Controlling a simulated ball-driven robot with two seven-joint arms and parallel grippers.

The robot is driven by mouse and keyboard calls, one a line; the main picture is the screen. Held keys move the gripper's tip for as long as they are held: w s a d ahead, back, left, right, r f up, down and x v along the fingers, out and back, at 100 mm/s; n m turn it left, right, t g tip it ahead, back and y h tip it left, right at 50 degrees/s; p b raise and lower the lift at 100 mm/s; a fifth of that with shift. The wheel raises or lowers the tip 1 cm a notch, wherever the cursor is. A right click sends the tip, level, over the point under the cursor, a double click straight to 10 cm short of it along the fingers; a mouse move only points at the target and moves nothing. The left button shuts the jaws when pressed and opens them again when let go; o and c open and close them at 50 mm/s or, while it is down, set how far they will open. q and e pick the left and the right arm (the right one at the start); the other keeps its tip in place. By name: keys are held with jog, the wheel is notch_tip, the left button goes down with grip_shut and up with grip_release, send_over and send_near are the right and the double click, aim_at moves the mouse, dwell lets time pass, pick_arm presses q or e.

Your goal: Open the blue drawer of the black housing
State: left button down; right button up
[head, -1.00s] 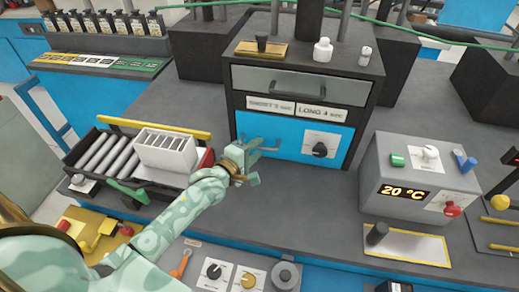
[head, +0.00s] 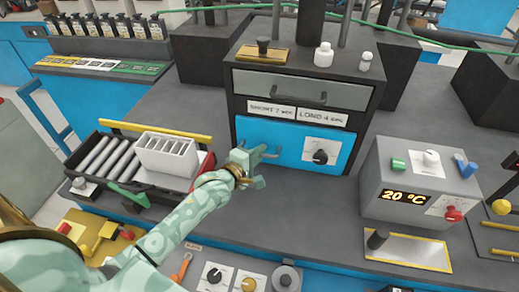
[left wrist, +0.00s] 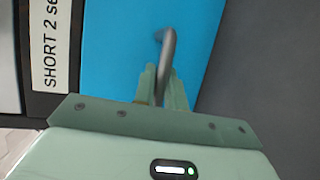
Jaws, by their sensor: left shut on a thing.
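The black housing (head: 365,95) stands at the back of the bench, and its blue drawer (head: 287,138) has a black knob on a white plate. The drawer front looks about flush with the housing; I cannot tell if there is a small gap. My left gripper (head: 262,160) is at the left part of the drawer front, shut on the grey drawer handle (head: 272,155). In the left wrist view the fingers (left wrist: 162,88) are on both sides of the handle (left wrist: 168,50), with the blue front (left wrist: 115,60) behind. The fingers hide part of the handle. My right gripper is out of view.
A grey drawer (head: 345,95) with its own handle sits above the blue one. A white slotted block (head: 165,155) and a roller tray are at left. A grey box (head: 400,175) reading 20 °C stands at right. Bench top before the blue drawer is clear.

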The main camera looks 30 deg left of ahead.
pick_arm(q)
jog(key=s+d+p, duration=0.1)
jog(key=s+p, duration=0.1)
jog(key=s, duration=0.2)
jog(key=s+d+p, duration=0.1)
jog(key=s+p, duration=0.2)
jog(key=s, duration=0.1)
jog(key=s+d+p, duration=0.1)
jog(key=s+p, duration=0.1)
jog(key=s, duration=0.2)
jog(key=shift+r+p, duration=0.3)
jog(key=s+d+p, duration=0.4)
jog(key=s, duration=1.1)
jog(key=shift+s+f, duration=0.15)
jog(key=shift+f, duration=0.2)
jog(key=c, duration=1.5)
grip_release()
jog(key=shift+o, duration=0.2)
jog(key=v, duration=1.6)
jog(key=shift+b, duration=0.35)
